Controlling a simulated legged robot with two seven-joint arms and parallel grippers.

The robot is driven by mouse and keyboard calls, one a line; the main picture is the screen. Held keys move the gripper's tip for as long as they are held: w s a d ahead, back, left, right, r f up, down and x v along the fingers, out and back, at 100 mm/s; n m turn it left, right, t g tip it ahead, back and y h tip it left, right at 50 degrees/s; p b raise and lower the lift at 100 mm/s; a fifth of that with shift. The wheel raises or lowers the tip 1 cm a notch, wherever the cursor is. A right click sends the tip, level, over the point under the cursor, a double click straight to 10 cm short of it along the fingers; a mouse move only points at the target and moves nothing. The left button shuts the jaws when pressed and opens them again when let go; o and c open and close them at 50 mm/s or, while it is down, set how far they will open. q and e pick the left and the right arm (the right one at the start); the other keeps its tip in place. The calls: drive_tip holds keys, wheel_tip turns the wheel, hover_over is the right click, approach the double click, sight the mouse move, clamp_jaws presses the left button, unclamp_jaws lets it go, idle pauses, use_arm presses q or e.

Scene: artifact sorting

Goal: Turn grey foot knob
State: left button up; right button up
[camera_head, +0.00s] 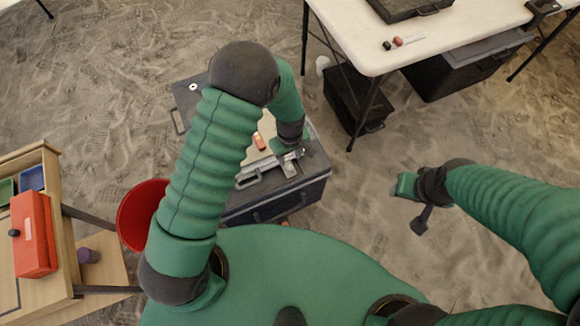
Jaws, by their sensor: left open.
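A dark case (310,183) stands on the sand in front of me, partly hidden by my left arm. My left gripper (290,160) is over the right part of its top, beside grey metal parts, and is open. I cannot tell whether it touches them. A grey metal piece (249,178) lies on the case top, left of the gripper. I cannot make out for sure which part is the grey foot knob. My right gripper (407,187) is over bare sand at the right, away from the case; its jaws are not clear.
A white table (375,52) stands at the top right, with dark boxes (350,100) below it. A red bucket (135,215) and a wooden shelf (65,250) with a red box (33,235) are at the left. Sand between case and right arm is clear.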

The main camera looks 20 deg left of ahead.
sight(290, 167)
use_arm(q)
wheel_tip(290, 167, down, 7)
drive_tip(key=shift+f+b, duration=0.2)
drive_tip(key=shift+b, duration=0.5)
clamp_jaws()
